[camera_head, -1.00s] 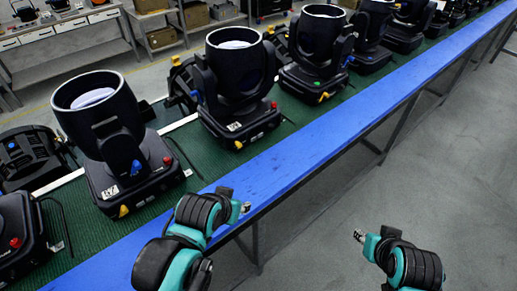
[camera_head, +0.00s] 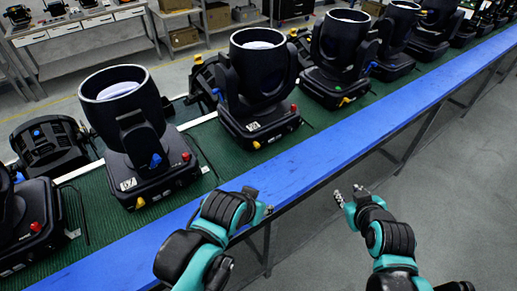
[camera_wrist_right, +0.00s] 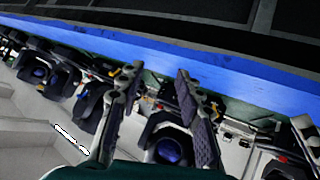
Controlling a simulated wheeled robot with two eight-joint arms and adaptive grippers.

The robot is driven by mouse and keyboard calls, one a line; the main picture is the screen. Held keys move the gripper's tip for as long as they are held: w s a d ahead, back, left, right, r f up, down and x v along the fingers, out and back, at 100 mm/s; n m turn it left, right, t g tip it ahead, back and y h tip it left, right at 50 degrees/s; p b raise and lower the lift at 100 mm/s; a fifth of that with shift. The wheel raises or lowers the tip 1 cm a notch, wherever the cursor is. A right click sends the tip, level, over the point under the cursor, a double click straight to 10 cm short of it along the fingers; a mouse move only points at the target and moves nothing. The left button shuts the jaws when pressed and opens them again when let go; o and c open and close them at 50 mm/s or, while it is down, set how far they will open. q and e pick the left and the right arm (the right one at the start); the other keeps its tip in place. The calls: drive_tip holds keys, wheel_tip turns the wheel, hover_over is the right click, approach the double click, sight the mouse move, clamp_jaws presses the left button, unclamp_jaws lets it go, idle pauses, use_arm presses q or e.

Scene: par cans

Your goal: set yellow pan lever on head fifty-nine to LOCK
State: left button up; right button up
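Several black moving-head lights stand in a row on a green bench top. The near one (camera_head: 142,135) has a white label that seems to read 57, a yellow lever (camera_head: 140,202) low at the front, a blue knob and a red knob. The second head (camera_head: 257,85) has a yellow lever (camera_head: 257,144); the third head (camera_head: 340,58) has one (camera_head: 344,101) too. Their labels are too small to read, so I cannot tell which is fifty-nine. My right gripper (camera_head: 346,196) is open and empty, in front of the blue rail. My left gripper (camera_head: 260,201) is beside the rail, touching nothing visible.
The blue rail (camera_head: 330,155) runs along the bench's front edge, between my grippers and the heads. More heads stand farther along. Grey floor (camera_head: 460,190) is open at the right. Workbenches (camera_head: 85,35) with boxes stand at the back.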

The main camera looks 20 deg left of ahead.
drive_tip(key=w+a+n+t+y, duration=0.1)
drive_tip(key=w+a+n+y, duration=0.15)
drive_tip(key=a, duration=0.55)
drive_tip(key=w+a+n+y, duration=0.2)
drive_tip(key=a+n, duration=0.2)
drive_tip(key=a, duration=0.4)
drive_tip(key=n+y, duration=0.2)
drive_tip(key=n, duration=0.2)
approach(257, 146)
drive_tip(key=shift+w+a+f+b, duration=0.35)
drive_tip(key=b+x, duration=0.2)
drive_tip(key=x, duration=0.5)
drive_tip(key=shift+w+a, duration=0.25)
drive_tip(key=shift+w, duration=0.05)
clamp_jaws()
